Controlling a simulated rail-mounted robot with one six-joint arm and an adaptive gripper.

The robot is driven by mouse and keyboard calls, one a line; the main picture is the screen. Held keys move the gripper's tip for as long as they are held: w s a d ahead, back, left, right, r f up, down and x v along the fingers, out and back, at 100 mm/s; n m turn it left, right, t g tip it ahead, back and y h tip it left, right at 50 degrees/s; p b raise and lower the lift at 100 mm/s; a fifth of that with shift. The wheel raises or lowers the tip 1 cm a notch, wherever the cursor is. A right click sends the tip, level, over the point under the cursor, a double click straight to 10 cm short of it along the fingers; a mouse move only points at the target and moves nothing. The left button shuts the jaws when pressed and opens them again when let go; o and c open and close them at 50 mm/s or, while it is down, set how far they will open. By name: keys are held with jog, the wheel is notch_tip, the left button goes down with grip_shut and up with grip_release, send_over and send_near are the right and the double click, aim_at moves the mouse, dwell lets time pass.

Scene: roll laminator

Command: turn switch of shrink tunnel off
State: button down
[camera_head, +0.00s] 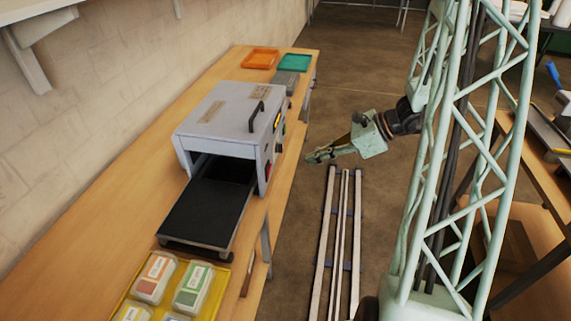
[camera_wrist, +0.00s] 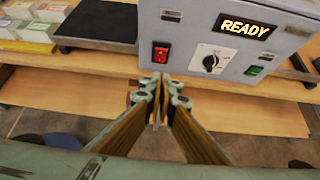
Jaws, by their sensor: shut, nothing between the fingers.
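The shrink tunnel (camera_head: 232,118) is a grey box on the long wooden bench, with a dark conveyor at its near opening. In the wrist view its front panel (camera_wrist: 190,62) faces me. The panel carries a red rocker switch (camera_wrist: 160,54), a round dial (camera_wrist: 210,63), a green switch (camera_wrist: 254,70) and a lit display reading READY (camera_wrist: 245,27). My gripper (camera_wrist: 160,92) is shut and empty, in front of and below the red switch, apart from the panel. In the head view my gripper (camera_head: 314,157) is to the right of the tunnel, over the floor.
A yellow tray (camera_head: 222,284) with several labelled packs stands at the bench's near end. An orange tray (camera_head: 260,58) and a teal tray (camera_head: 295,62) lie at the far end. Floor rails (camera_head: 340,240) run beside the bench. The space between gripper and panel looks clear.

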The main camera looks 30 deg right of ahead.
jog(key=shift+a, duration=0.1)
send_near(269, 172)
notch_tip(269, 172, down, 4)
jog(key=w, duration=0.3)
jog(key=shift+w+a+r, duration=0.1)
jog(key=shift+w+a, duration=0.6)
jog(key=shift+a, duration=0.25)
jog(key=shift+r+p, duration=0.1)
jog(key=shift+p, duration=0.25)
